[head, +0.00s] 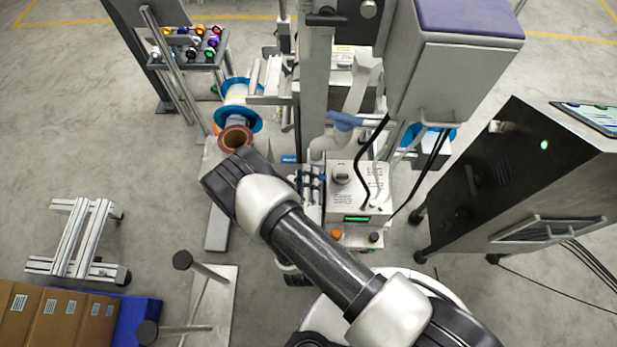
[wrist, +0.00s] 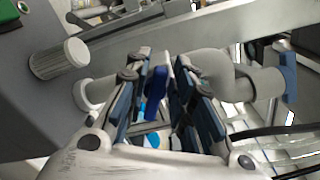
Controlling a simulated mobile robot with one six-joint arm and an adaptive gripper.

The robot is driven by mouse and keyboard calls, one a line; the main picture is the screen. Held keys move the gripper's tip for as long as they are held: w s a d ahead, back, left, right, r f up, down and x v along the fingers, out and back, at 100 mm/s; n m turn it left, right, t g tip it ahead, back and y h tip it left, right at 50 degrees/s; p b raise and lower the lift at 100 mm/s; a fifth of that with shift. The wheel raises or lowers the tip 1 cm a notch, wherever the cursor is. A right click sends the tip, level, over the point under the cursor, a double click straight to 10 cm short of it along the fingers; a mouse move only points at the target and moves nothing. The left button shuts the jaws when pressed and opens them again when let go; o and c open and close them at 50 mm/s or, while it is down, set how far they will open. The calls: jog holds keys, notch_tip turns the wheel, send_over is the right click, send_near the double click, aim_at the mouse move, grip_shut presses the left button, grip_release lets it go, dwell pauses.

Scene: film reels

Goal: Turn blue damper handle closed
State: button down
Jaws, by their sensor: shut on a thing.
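In the wrist view the blue handle (wrist: 155,88) is a dark blue bar between the two fingers of my gripper (wrist: 158,82). The fingers are closed on it from both sides, with blue pads along them. The handle's far end and its mounting are hidden, so its turn angle is hard to tell. In the head view my gripper (head: 312,183) shows beside my arm, just left of the white control box (head: 347,205). The handle cannot be told from the blue finger pads there.
A pale pipe (wrist: 210,68) runs close behind and right of the fingers, with a blue end part (wrist: 288,75). A blue lever (head: 345,119) sits above the box. A spool (head: 238,105) stands at left, a black cabinet (head: 500,190) at right.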

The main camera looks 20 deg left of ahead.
jog(key=n, duration=0.2)
jog(key=n+b, duration=0.1)
jog(key=n, duration=0.1)
jog(key=f+n, duration=0.1)
jog(key=shift+a+f+n+b, duration=0.1)
jog(key=shift+a+n+b, duration=0.15)
jog(key=shift+n+b, duration=0.15)
dwell(0.4)
jog(key=c, duration=1.6)
grip_release()
jog(key=shift+f, duration=0.1)
notch_tip(320, 180, up, 10)
